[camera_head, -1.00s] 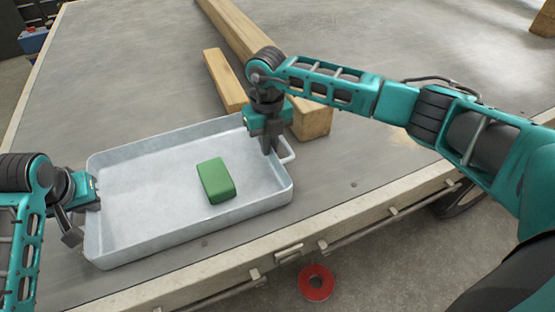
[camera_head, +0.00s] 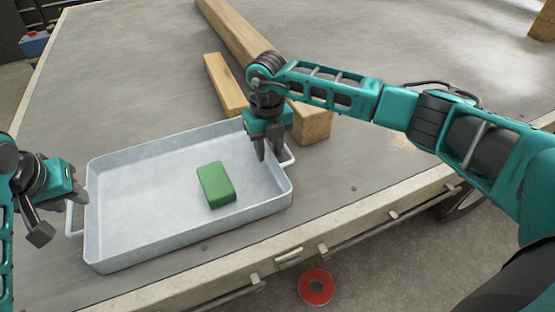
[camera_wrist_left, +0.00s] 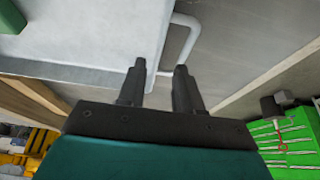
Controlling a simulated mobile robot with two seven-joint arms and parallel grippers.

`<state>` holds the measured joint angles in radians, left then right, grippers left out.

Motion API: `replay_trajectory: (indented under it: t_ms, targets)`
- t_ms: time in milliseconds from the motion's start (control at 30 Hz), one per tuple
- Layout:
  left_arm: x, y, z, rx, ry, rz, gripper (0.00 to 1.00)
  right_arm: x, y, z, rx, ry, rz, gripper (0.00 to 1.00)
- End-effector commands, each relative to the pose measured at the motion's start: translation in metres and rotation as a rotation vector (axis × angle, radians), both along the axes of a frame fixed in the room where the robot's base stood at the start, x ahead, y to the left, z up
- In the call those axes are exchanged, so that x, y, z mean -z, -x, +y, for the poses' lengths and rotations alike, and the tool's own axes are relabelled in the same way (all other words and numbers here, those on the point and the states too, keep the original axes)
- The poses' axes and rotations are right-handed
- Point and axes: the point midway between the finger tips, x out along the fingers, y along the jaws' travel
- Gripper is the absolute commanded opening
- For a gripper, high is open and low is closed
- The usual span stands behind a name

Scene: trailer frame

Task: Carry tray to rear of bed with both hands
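The grey metal tray (camera_head: 130,248) lies on the trailer bed with a green block (camera_head: 216,184) inside it. Its left handle (camera_head: 70,221) and right handle (camera_head: 289,157) are visible. My left gripper (camera_head: 62,212) is beside the left handle. In the left wrist view, its fingers (camera_wrist_left: 160,68) are apart and empty, with the white handle (camera_wrist_left: 188,40) just beyond the tips. My right gripper (camera_head: 269,152) points down at the tray's right end, close to the right handle. Its fingers look apart; whether they touch the handle is unclear.
Wooden beams (camera_head: 240,35) lie on the bed behind the tray, with a shorter piece (camera_head: 224,84) beside them. The bed's front edge (camera_head: 330,233) runs close in front of the tray. A red ring (camera_head: 316,287) lies on the floor. The bed is clear at the upper left.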

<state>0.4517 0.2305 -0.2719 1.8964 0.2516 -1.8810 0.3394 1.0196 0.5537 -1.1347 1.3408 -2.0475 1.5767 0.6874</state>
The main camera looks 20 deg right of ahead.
Motion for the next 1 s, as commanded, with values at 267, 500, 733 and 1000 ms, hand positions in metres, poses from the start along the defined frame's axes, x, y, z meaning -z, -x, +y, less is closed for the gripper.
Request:
replay_trajectory:
  t_ms: [267, 500, 733, 1000]
  targets:
    - [-0.035, 0.014, 0.001, 0.0, -0.001, -0.002, 0.34, 0.0, 0.0, 0.0, 0.0, 0.0, 0.0, 0.34]
    - [-0.039, 0.017, 0.0, 0.0, 0.0, 0.001, 0.34, -0.022, -0.001, 0.0, 0.0, -0.001, -0.004, 0.34]
    - [-0.038, 0.017, 0.0, 0.0, 0.0, 0.001, 0.34, -0.072, -0.001, 0.0, 0.0, -0.001, -0.005, 0.34]
    - [-0.038, 0.016, 0.0, 0.0, 0.0, 0.001, 0.34, -0.113, -0.001, 0.0, 0.001, 0.0, -0.003, 0.34]
